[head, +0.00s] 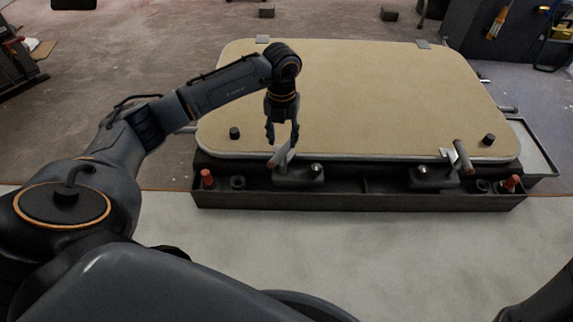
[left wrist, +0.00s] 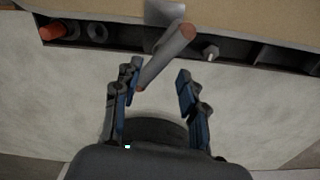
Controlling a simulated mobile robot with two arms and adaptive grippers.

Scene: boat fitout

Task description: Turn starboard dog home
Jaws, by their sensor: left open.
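Two dogs with rod handles sit along the near edge of the tan hatch lid (head: 350,90). The left-hand dog (head: 282,158) has its handle slanting up to the right. The right-hand dog (head: 462,158) has its handle tilted the other way. I cannot tell by marking which is starboard. My left gripper (head: 282,135) is open and points down over the left-hand dog. In the left wrist view, this dog's grey handle (left wrist: 166,54) reaches in between the open fingers (left wrist: 158,88), nearer the left finger; contact cannot be told. My right gripper is not in view.
A dark tray-like frame (head: 360,202) runs below the lid, with an orange-red plug (head: 207,178) at its left and another (head: 511,183) at its right. Black knobs (head: 235,133) stand on the lid's near corners. Pale floor in front is clear.

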